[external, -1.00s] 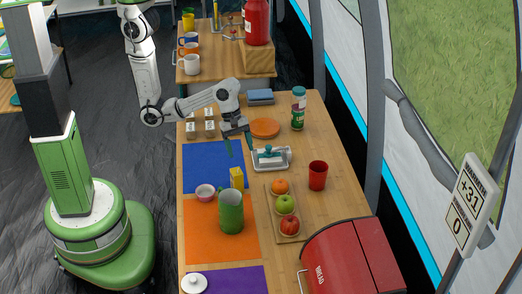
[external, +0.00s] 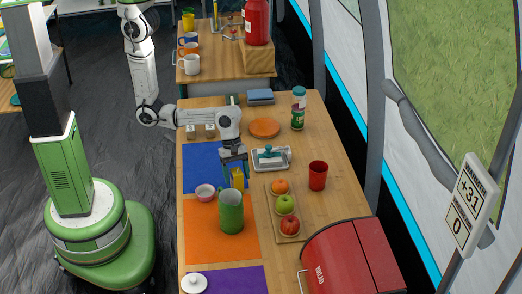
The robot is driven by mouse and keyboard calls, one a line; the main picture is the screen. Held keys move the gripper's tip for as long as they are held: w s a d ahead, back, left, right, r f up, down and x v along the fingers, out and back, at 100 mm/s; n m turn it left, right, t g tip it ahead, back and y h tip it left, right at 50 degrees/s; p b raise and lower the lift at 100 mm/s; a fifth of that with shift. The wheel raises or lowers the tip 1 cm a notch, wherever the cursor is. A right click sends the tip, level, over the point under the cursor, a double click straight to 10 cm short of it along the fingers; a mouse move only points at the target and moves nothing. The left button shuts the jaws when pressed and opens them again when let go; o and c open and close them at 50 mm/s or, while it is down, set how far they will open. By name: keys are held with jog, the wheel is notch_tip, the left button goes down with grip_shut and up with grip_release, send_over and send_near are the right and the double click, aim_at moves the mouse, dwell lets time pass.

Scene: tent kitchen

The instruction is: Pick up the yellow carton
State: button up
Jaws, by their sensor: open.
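The yellow carton (external: 238,179) stands upright on the table, just behind a tall green mug (external: 230,212) that hides its lower part. My gripper (external: 236,174) is open and points down at the carton. Its fingers appear to be on either side of the carton's upper part. From this view I cannot tell whether they touch it.
A wooden board (external: 272,205) with an orange and apples lies to the right. A butter dish (external: 271,158) is behind right, and a red cup (external: 317,176) is farther right. The blue mat (external: 203,165) is mostly clear.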

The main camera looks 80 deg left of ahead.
jog(key=shift+x, duration=1)
jog(key=c, duration=1)
